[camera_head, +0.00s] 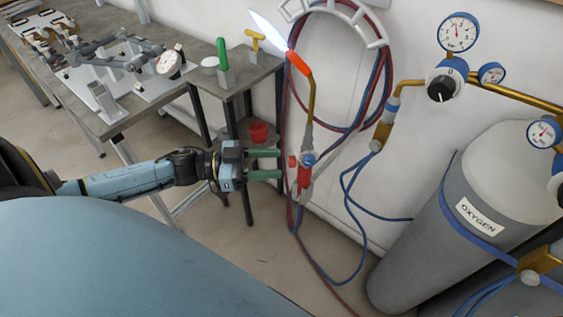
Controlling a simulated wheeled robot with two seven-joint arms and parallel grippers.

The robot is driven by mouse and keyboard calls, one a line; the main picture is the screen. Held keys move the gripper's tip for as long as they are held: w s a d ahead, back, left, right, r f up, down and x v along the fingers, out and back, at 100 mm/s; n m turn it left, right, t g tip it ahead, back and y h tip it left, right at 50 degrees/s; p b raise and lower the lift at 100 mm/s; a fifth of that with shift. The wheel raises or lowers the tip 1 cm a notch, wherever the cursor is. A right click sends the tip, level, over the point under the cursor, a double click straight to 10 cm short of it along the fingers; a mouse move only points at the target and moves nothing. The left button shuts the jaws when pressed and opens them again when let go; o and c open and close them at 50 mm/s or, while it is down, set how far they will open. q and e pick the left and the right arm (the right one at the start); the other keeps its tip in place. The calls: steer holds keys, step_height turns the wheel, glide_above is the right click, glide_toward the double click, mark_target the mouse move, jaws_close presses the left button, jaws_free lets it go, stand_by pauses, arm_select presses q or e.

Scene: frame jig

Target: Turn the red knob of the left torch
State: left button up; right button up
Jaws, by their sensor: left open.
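A torch (304,178) hangs upright by the wall, with a brass neck (311,100) and an orange tip (298,63). A pale blue-white flame (268,33) comes from the tip. Its small red knob (292,161) is on the left side of the body, and a blue knob (308,159) is beside it. My left gripper (281,164) is open, its two green fingers pointing right at the torch. The red knob is at the fingertips, between their lines; I cannot tell whether they touch it. No second torch shows. My right gripper is not in view.
Red and blue hoses hang coiled on a white wall bracket (372,43) and run to the floor. A grey oxygen cylinder (418,245) and gauges (458,32) are at right. A small metal stand (240,77) and workbench (100,127) are at left. A red cup (258,131) is low behind the gripper.

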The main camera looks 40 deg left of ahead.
mark_target(293, 161)
arm_select(q)
steer(key=shift+x, duration=1.55)
steer(key=shift+c, duration=0.2)
steer(key=c, duration=0.9)
steer(key=shift+c, duration=0.2)
